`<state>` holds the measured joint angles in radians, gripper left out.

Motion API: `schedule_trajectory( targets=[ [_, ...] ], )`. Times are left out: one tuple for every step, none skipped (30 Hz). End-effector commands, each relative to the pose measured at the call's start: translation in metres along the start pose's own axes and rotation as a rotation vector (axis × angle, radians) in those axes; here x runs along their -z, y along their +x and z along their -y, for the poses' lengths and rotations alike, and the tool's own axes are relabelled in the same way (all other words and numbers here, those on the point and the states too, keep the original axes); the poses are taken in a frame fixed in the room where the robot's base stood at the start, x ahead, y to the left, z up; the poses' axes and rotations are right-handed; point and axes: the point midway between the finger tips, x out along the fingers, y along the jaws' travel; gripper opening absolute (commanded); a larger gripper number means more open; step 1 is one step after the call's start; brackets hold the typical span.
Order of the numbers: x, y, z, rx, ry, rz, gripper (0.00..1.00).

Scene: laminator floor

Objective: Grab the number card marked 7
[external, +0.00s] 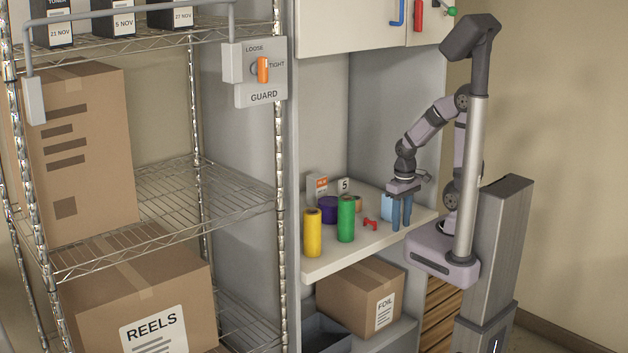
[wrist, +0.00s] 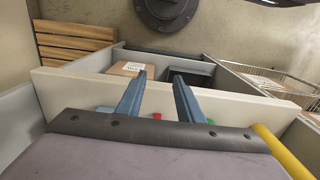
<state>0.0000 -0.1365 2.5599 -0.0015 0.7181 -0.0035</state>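No card showing a 7 can be made out in either view. A small white card marked 5 (external: 344,185) stands at the back of the cabinet shelf in the external view. My gripper (external: 401,226) points down over the right part of that shelf, right of the card, with its blue fingers apart. In the wrist view my gripper (wrist: 160,77) is open, with nothing held between the fingers. A light blue item (external: 386,207) is beside the fingers and partly hidden by them.
The shelf (external: 322,267) also holds a yellow roll (external: 312,234), a green roll (external: 346,220), a purple roll (external: 328,209), an orange-and-white box (external: 317,186) and a small red item (external: 370,224). A FOIL box (external: 350,298) sits below. A wire rack stands left.

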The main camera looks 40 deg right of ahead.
Motion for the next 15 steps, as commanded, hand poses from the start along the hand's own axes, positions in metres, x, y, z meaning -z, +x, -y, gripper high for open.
schedule_trajectory(
  targets=[
    [0.001,0.000,0.000,0.001,-0.004,-0.001,0.34],
    [0.003,0.000,0.001,0.003,-0.009,-0.001,0.34],
    [0.005,-0.001,0.001,0.006,-0.018,-0.002,0.34],
    [0.008,-0.001,0.002,0.010,-0.029,-0.003,0.34],
    [0.011,-0.002,0.003,0.015,-0.043,-0.005,0.34],
    [0.018,-0.003,0.005,0.022,-0.069,-0.010,0.34],
    [0.024,-0.005,0.006,0.030,-0.093,-0.014,0.34],
    [0.030,-0.006,0.009,0.039,-0.120,-0.017,0.34],
    [0.040,-0.008,0.011,0.052,-0.165,-0.025,0.34],
    [0.049,-0.011,0.014,0.064,-0.202,-0.032,0.34],
    [0.057,-0.013,0.017,0.077,-0.243,-0.040,0.34],
    [0.071,-0.017,0.022,0.095,-0.303,-0.055,0.34],
    [0.081,-0.020,0.025,0.110,-0.351,-0.066,0.34],
    [0.092,-0.023,0.029,0.125,-0.403,-0.080,0.34],
    [0.106,-0.028,0.035,0.145,-0.473,-0.101,0.34]
  ],
)
